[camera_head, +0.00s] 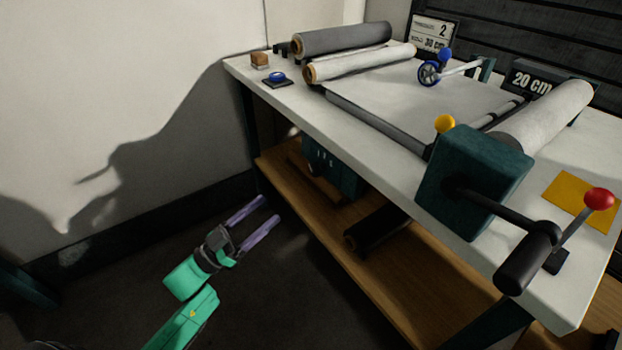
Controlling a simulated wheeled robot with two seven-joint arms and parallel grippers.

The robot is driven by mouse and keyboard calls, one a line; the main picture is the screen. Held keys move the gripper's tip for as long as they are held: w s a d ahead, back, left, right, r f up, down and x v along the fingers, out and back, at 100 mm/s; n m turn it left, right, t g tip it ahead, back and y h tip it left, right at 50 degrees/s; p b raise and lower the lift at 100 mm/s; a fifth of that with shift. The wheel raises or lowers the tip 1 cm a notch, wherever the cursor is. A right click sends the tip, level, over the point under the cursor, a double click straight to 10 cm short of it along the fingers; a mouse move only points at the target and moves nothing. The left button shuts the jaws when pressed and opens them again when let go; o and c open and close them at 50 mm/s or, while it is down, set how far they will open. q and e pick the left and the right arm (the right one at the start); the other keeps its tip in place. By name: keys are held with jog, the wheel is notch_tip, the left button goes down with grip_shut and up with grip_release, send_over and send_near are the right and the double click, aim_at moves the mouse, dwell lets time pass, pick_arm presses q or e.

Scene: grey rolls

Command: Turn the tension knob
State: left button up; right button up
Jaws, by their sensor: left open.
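Nothing is labelled as the tension knob, so I cannot tell for sure which part it is. Candidates are the yellow ball knob (445,124) by the teal housing, the blue wheel (429,73) on the worktop, and a dark round knob (314,169) on the teal box under the table. My left gripper (271,209) has two purple fingers, spread apart and empty. It is left of the table, low over the dark floor, apart from everything. My right gripper is out of view.
The white worktop (350,84) carries grey rolls (342,39), a large roll (545,115), a black crank handle (527,259), a red-ball lever (599,199), a blue button (277,76) and a "20 cm" sign (533,82). A wooden shelf (399,269) lies below. Floor left of the table is clear.

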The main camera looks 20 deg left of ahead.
aim_at(313, 173)
pick_arm(q)
jog(key=x, duration=1.4)
jog(key=shift+s+d, duration=0.1)
jog(key=shift+d, duration=0.1)
grip_shut()
